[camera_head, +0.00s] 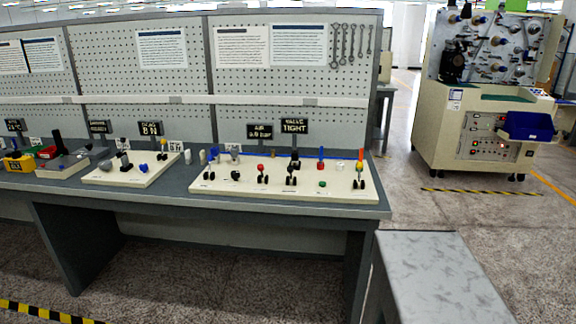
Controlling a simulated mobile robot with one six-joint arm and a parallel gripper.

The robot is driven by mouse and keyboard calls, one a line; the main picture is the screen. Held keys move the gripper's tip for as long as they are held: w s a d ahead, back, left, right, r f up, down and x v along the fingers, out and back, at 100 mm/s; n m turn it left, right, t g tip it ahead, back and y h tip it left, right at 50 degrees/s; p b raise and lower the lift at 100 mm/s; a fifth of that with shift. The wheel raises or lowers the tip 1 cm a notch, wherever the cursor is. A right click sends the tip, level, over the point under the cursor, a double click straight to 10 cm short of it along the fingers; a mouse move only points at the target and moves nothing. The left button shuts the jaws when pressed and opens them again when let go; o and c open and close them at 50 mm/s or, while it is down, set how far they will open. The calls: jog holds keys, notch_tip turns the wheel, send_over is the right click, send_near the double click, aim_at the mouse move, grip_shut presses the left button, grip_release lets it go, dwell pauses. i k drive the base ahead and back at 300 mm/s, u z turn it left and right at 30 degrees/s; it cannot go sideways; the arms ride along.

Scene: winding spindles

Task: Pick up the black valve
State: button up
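A long cream panel (225,187) lies on the grey workbench (290,207) and carries several small knobs and valves. Several black parts show on it: a black piece (291,178) near the middle front, a black piece (236,175) left of it, and a taller black part (295,158) at the back. At this size I cannot tell which one is the black valve. Beside them are a red-topped part (263,168), a green button (322,183) and a blue upright part (320,158). My gripper is not in view.
A smaller cream panel (130,177) and a grey board with red and yellow parts lie to the left. A pegboard (270,95) with papers and wrenches stands behind. A grey-topped block (440,270) is at the front right; a cream machine (480,130) stands beyond open floor.

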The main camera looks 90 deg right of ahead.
aim_at(294, 155)
jog(key=z, duration=0.15)
jog(key=i, duration=1.4)
jog(key=u, duration=0.75)
jog(key=k, duration=0.15)
jog(key=z, duration=3)
